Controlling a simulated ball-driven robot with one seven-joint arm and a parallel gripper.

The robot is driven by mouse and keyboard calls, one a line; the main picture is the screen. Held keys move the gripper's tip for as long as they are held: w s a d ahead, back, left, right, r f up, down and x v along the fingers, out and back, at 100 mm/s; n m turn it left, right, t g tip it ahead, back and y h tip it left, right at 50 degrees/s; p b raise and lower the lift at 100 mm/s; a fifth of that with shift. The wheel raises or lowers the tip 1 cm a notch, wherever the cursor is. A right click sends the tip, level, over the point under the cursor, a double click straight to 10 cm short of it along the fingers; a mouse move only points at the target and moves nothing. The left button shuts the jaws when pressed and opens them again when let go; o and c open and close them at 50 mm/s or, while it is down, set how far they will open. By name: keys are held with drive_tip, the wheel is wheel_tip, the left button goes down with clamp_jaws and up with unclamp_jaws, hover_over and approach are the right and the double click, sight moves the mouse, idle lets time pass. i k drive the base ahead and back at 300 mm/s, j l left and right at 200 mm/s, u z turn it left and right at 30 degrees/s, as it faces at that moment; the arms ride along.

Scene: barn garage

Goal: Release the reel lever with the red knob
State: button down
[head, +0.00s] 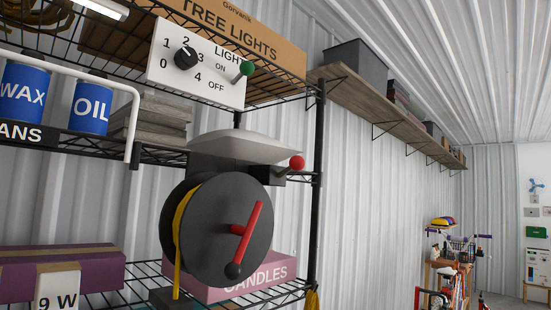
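A dark round reel (205,240) hangs at the front of the wire shelving in the head view, with a yellow strap (179,235) wound on it and hanging down. The lever's base is partly hard to make out. My gripper is not in view, and nothing visibly touches the lever.
A pale shallow pan (245,147) sits just above the reel. A white light panel (198,66) with a dial and a green-knobbed lever (247,68) is higher up. The black shelf post (317,200) stands right of the red knob. A purple CANDLES box (270,272) is behind the reel.

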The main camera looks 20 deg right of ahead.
sight(297, 163)
drive_tip(key=i+z, duration=0.15)
drive_tip(key=i, duration=0.35)
drive_tip(key=i+j+z, duration=0.15)
drive_tip(key=i, duration=0.35)
